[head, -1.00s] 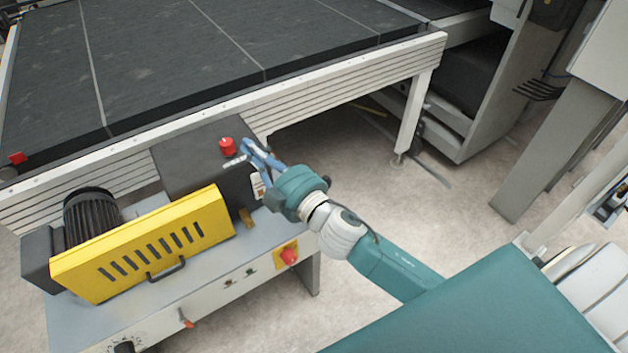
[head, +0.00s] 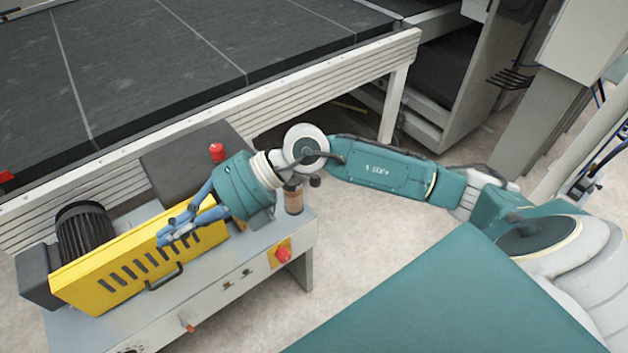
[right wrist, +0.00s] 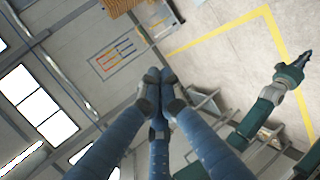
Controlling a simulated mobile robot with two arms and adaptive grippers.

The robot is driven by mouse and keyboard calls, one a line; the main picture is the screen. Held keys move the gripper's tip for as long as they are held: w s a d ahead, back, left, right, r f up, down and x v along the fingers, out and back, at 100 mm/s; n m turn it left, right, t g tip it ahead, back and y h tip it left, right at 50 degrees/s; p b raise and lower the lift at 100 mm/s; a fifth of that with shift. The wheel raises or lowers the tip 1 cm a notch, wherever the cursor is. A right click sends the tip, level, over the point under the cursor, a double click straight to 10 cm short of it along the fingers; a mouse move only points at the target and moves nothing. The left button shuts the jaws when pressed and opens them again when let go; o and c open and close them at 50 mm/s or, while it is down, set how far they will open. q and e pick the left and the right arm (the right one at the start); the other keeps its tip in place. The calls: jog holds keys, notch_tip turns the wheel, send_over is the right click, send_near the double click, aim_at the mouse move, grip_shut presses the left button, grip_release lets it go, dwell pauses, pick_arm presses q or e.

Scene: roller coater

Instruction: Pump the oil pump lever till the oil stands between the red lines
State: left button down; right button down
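A small amber-brown cylinder (head: 293,200), which looks like the oil pump's reservoir, stands at the right end of the grey machine base in the head view. A dark round knob (head: 315,181) beside it may be the lever's end. My right wrist partly covers this spot; oil level and red lines are too small to make out. My right gripper (head: 162,238) is over the yellow guard, left of the cylinder and apart from it. Its blue fingers meet at the tips with nothing between them in the right wrist view (right wrist: 160,78). My left gripper (right wrist: 305,58) seems to show there, small.
The yellow slotted guard (head: 135,262) with its handle and a black motor (head: 84,232) lie around my right gripper. A red button (head: 217,152) sits by the dark box (head: 185,160). A red switch (head: 283,255) is on the front. The conveyor (head: 190,60) runs behind.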

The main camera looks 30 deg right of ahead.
jog(key=w+d+f+h, duration=0.2)
jog(key=d+f+h, duration=0.25)
jog(key=d, duration=0.25)
jog(key=m+h, duration=0.3)
jog(key=h, duration=0.7)
send_near(316, 180)
jog(key=shift+w+d+f, duration=0.1)
jog(key=shift+w+f, duration=0.05)
jog(key=shift+f, duration=0.3)
jog(key=shift+b+x, duration=1.6)
jog(key=shift+x, duration=1.85)
jog(key=shift+f, duration=0.1)
